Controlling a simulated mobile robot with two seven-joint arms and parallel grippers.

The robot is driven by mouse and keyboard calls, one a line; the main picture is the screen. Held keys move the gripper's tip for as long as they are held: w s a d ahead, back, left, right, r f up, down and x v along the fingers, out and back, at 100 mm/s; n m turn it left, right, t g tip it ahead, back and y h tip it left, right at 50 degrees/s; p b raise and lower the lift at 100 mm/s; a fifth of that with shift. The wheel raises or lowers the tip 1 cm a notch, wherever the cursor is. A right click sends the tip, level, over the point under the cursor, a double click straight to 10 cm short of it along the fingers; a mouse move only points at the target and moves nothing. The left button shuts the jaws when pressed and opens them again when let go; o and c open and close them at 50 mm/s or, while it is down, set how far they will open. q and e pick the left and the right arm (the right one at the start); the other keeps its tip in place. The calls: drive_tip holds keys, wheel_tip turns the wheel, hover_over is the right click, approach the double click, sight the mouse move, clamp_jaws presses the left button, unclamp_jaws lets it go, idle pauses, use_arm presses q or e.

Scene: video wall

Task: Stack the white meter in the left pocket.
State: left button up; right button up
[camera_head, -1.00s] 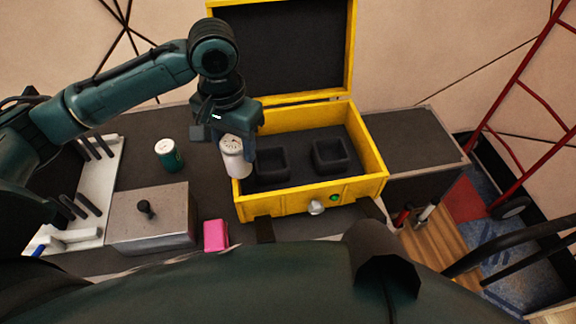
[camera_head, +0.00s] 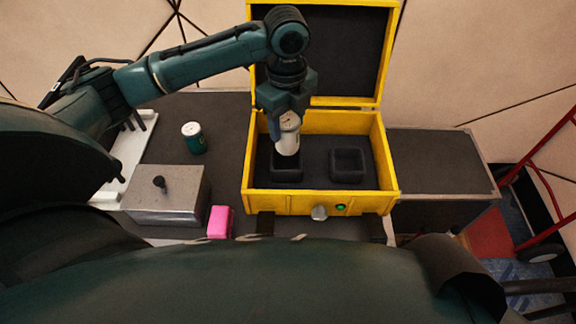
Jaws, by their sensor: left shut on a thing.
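The white meter (camera_head: 288,140) is a white cylinder with a dial on top. My left gripper (camera_head: 283,120) is shut on it and holds it upright over the left pocket (camera_head: 287,174) of the open yellow case (camera_head: 320,203). The meter hides part of that pocket's far side; whether its bottom is inside the pocket I cannot tell. The right pocket (camera_head: 348,165) is a square dark holder and looks empty. My right gripper is not in view.
A green cylinder with a white top (camera_head: 193,138) stands left of the case. A grey metal box with a knob (camera_head: 165,195) and a pink block (camera_head: 221,222) are near the front. The case lid (camera_head: 325,52) stands open behind. The dark surface (camera_head: 440,165) at right is clear.

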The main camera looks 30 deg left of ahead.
sight(287, 148)
use_arm(q)
drive_tip(key=m, duration=0.2)
drive_tip(key=w+m, duration=0.1)
drive_tip(key=m, duration=0.1)
drive_tip(key=shift+a, duration=0.25)
drive_tip(key=m, duration=0.3)
drive_tip(key=w+m, duration=0.1)
drive_tip(key=shift+a+f, duration=0.15)
drive_tip(key=shift+a, duration=0.15)
drive_tip(key=shift+m, duration=0.4)
wheel_tip(287, 148, down, 10)
drive_tip(key=shift+f, duration=0.3)
drive_tip(key=o, duration=1.1)
